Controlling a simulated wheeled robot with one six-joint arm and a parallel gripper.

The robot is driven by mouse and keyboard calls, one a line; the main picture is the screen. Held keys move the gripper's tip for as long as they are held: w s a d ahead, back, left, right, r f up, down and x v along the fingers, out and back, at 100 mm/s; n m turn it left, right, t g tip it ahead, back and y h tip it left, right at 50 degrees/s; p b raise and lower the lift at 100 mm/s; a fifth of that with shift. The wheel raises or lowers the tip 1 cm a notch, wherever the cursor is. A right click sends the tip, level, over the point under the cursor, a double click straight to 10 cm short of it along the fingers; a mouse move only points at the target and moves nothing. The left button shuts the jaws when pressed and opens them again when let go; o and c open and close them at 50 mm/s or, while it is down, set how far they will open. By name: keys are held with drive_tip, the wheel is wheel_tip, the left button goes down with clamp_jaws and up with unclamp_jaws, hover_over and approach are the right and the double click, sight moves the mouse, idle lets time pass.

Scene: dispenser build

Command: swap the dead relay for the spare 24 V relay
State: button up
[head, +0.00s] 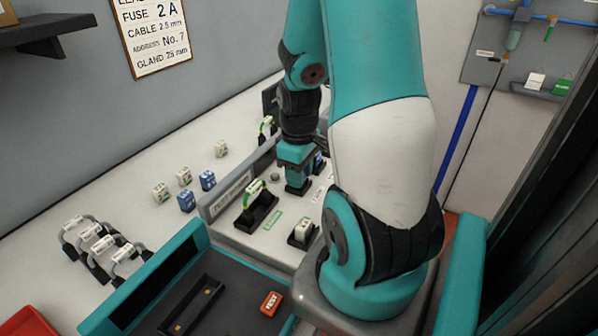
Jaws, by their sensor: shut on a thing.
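My gripper (297,186) points down over the grey test station panel (237,236). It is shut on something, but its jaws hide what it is. A blue block (319,162) shows just behind the gripper, partly hidden. White relay-like blocks (160,192) and blue ones (207,180) stand loose on the white bench left of the panel. Another pale block (303,230) sits in a black socket at the panel's front. I cannot tell which block is the dead relay or the spare.
A green-handled part (256,189) stands in a black holder on the panel. Several labelled grey loops (100,245) stand on the bench at left. A teal-edged tray (175,262) with a black rail and an orange tag (271,302) is in front. A red bin (28,322) is at lower left.

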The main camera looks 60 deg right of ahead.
idle(0.3)
drive_tip(key=o, duration=1.4)
wheel_tip(320, 180, up, 7)
drive_tip(key=p, duration=0.7)
idle(0.4)
